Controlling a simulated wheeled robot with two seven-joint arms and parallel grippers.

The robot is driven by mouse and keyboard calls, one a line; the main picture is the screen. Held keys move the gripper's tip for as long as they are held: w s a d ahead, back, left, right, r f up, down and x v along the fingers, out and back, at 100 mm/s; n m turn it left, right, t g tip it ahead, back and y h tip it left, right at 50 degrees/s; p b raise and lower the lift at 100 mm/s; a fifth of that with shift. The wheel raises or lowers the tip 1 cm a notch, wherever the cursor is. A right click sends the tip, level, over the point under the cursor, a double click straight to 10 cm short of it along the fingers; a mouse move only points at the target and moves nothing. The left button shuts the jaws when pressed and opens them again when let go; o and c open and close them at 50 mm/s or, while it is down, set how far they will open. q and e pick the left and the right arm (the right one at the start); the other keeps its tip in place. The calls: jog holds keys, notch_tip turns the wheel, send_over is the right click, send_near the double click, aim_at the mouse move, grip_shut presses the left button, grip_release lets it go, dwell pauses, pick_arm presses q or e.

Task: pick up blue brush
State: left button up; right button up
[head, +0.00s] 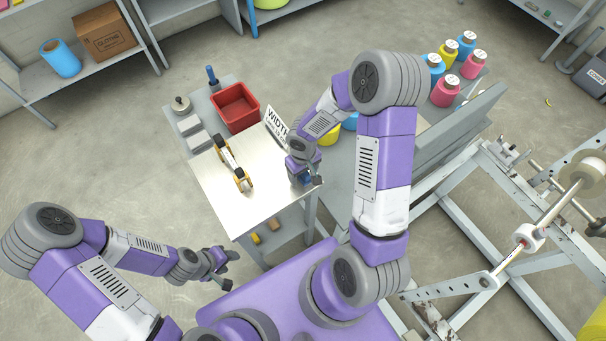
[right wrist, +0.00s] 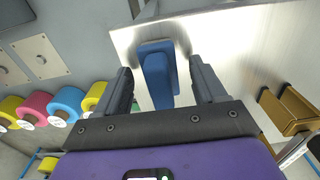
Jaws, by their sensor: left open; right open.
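The blue brush (right wrist: 157,77) lies on the metal table top (right wrist: 235,50), seen in the right wrist view between the two fingers of my right gripper, with a gap on each side. In the head view a small patch of blue (head: 301,178) shows under my right gripper (head: 306,181), at the table's right side; the gripper and wrist cover most of it. My right gripper is open and empty. My left gripper (head: 228,270) is open and empty, off the table's front left, far from the brush.
A yellow-ended roller tool (head: 233,164) lies mid-table. A red bin (head: 235,107), grey blocks (head: 195,134) and a width sign (head: 277,124) stand behind. The front left of the table is clear.

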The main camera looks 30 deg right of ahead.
jog(key=c, duration=1.2)
jog(key=shift+o, duration=0.2)
notch_tip(320, 180, up, 10)
jog(key=shift+r+p, duration=0.1)
jog(key=shift+p, duration=0.85)
